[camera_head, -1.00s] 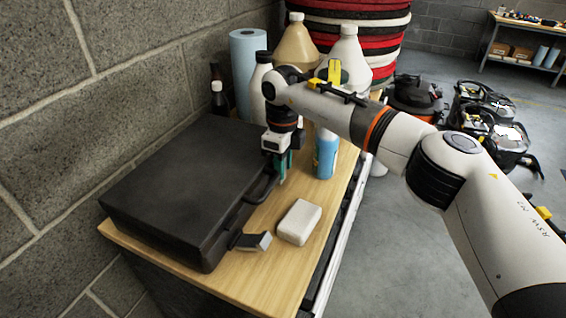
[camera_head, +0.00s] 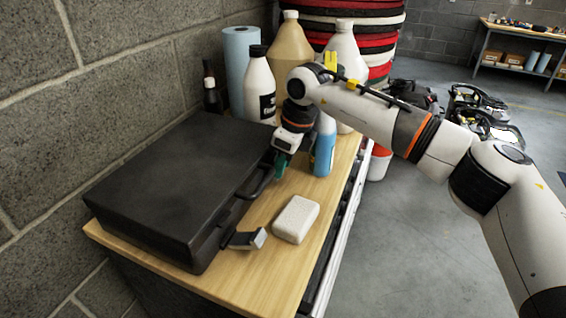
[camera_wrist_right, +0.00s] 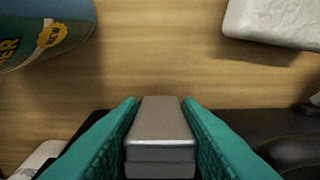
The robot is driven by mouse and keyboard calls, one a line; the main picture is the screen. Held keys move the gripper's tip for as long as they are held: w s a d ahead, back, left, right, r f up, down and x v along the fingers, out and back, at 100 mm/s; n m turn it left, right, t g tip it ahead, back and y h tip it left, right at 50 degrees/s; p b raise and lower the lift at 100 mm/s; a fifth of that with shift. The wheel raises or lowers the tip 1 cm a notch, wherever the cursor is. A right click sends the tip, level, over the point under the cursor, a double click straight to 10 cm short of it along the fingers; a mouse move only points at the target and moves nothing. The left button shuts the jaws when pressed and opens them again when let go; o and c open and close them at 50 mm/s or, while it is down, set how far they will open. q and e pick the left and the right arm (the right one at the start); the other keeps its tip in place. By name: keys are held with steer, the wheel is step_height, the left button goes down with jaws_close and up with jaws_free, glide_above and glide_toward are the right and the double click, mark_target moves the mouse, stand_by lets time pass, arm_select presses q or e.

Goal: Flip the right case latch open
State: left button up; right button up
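The black case (camera_head: 175,180) lies flat and closed on the wooden bench top. Its handle (camera_head: 262,186) faces the open side of the bench. The near latch (camera_head: 246,240) sticks outward from the case's front. My right gripper (camera_head: 279,172) is tilted at the far end of the handle and hides the right latch in the head view. In the right wrist view, the grey metal right latch (camera_wrist_right: 160,135) sits between the green fingers, which lie close along both its sides and look shut on it. My left gripper is not in view.
A white block (camera_head: 296,220) lies on the bench in front of the case. A blue spray bottle (camera_head: 324,150) stands close to my right gripper. Jugs (camera_head: 290,60), a white bottle (camera_head: 259,88) and a blue roll (camera_head: 240,70) stand behind. A block wall borders the left.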

steer(key=shift+o, duration=0.7)
steer(key=shift+r, duration=0.1)
steer(key=b+v, duration=0.1)
steer(key=v, duration=1.1)
